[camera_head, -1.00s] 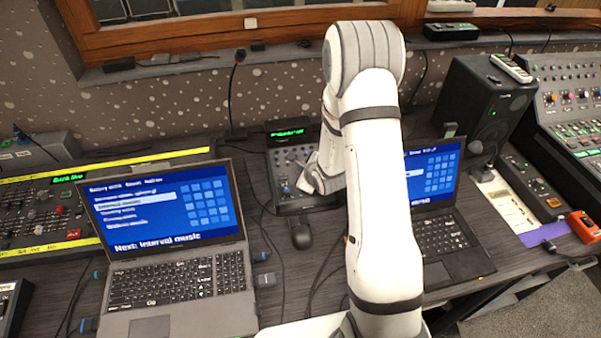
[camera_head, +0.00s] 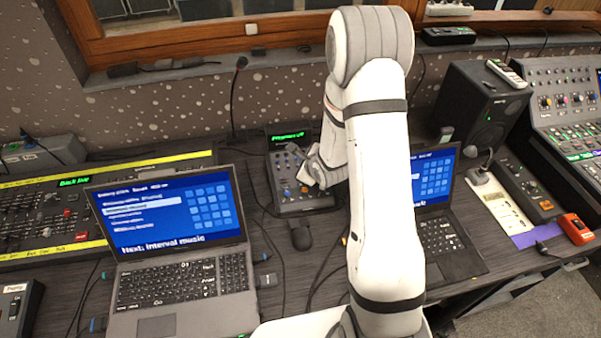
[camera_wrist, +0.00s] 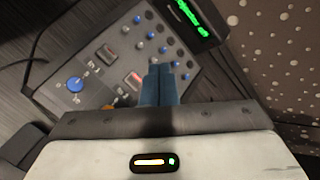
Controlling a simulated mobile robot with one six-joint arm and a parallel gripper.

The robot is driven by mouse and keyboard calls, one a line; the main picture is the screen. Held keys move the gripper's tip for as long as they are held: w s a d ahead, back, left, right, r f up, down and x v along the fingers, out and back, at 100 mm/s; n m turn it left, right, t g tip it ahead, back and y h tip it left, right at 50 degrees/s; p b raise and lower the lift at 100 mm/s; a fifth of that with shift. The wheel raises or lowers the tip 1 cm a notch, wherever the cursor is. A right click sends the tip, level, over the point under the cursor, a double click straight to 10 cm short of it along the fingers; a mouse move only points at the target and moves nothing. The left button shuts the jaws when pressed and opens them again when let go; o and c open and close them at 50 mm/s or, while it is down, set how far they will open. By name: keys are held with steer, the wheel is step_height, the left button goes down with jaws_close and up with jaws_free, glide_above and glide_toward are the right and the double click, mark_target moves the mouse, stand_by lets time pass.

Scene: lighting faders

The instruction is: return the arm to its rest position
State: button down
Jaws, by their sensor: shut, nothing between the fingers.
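My white arm (camera_head: 378,190) rises from the bottom of the head view, bends at a high elbow and comes down to the small control box (camera_head: 305,198) between the two laptops. My gripper (camera_wrist: 158,84) shows in the wrist view with its two blue-grey fingers together and nothing between them. The fingertips appear over the box's panel of knobs and lit buttons; I cannot tell whether they touch it. The same box (camera_wrist: 75,65) fills the upper left of the wrist view. In the head view the gripper's tip is small and partly hidden by the arm.
A left laptop (camera_head: 180,285) and a right laptop (camera_head: 440,245), partly behind my arm, flank the box. A mouse (camera_head: 299,235) lies in front of it. A fader desk (camera_head: 50,220) is far left; a black speaker (camera_head: 482,110) stands right. A window ledge runs behind.

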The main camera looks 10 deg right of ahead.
steer(key=shift+r, duration=0.15)
stand_by(0.3)
steer(key=s+d+r+n+g+h, duration=0.1)
steer(key=s+r+n+g, duration=0.1)
steer(key=s+r+n, duration=0.5)
steer(key=s+d+r+n+g+h, duration=0.1)
steer(key=s+r+n, duration=0.35)
steer(key=r, duration=0.45)
steer(key=s+r+n+g, duration=0.1)
steer(key=s+r+n, duration=0.2)
steer(key=s, duration=0.3)
steer(key=s+a+r+n+g, duration=0.1)
steer(key=s+r+n, duration=0.2)
steer(key=s+n, duration=0.2)
steer(key=s+a+r+n+g, duration=0.1)
steer(key=s+r+n, duration=0.1)
steer(key=s+n, duration=0.3)
steer(key=shift+s+a+r+g, duration=0.2)
steer(key=shift+s+r+g, duration=0.2)
steer(key=shift+s, duration=1.2)
